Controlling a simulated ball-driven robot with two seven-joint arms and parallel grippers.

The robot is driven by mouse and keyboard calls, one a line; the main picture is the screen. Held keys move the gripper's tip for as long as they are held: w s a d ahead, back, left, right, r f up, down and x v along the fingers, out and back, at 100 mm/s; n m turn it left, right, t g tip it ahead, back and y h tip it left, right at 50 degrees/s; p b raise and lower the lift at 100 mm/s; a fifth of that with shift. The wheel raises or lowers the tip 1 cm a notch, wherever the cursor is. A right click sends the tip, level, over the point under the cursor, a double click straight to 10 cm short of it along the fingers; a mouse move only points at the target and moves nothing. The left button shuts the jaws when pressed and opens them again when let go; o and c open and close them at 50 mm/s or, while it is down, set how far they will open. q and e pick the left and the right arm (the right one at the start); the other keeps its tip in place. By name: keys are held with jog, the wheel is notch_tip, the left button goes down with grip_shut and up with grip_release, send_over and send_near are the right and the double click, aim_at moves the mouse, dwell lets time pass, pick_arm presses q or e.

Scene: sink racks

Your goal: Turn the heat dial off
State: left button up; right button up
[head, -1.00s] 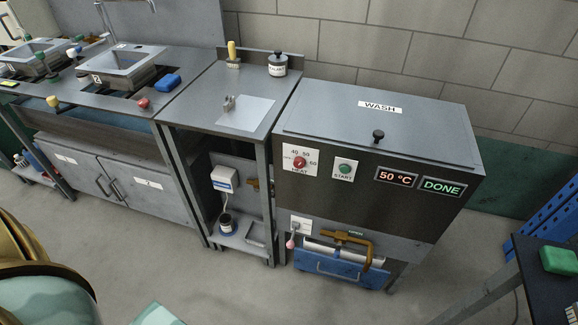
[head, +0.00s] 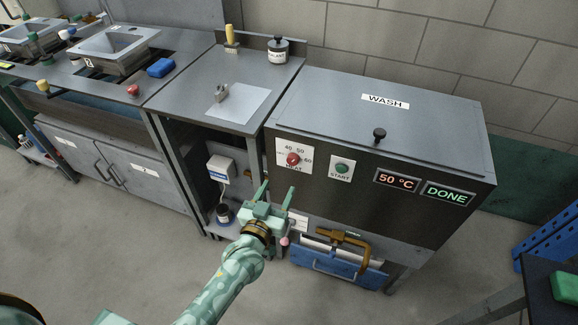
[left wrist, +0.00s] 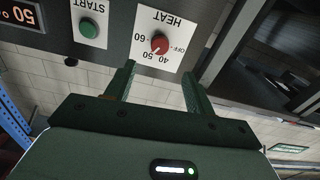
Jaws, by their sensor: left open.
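The heat dial (head: 293,159) is a red knob on a white plate at the upper left of the wash machine's dark front (head: 350,197). Its plate bears 40, 50, 60 and HEAT in the head view. In the left wrist view the dial (left wrist: 160,44) appears upside down, with OFF also printed beside it. My left gripper (head: 275,192) is open and empty, its fingers pointing up just below the dial plate. In the left wrist view the two fingers (left wrist: 158,88) stand either side below the dial, apart from it. My right gripper is not in view.
A green START button (head: 341,168) sits right of the dial. Displays read 50 °C (head: 397,180) and DONE (head: 447,193). A brass handle (head: 349,240) juts out low on the machine. A steel side table (head: 190,99) stands to the left.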

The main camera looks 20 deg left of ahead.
aim_at(292, 162)
pick_arm(q)
jog(key=w+b, duration=0.1)
jog(key=w, duration=0.3)
jog(key=w+b, duration=0.1)
jog(key=w, duration=0.4)
jog(key=shift+d+f+b, duration=0.2)
jog(key=shift+b, duration=0.1)
jog(key=shift+w+r, duration=0.15)
jog(key=shift+w, duration=0.35)
jog(key=c, duration=1)
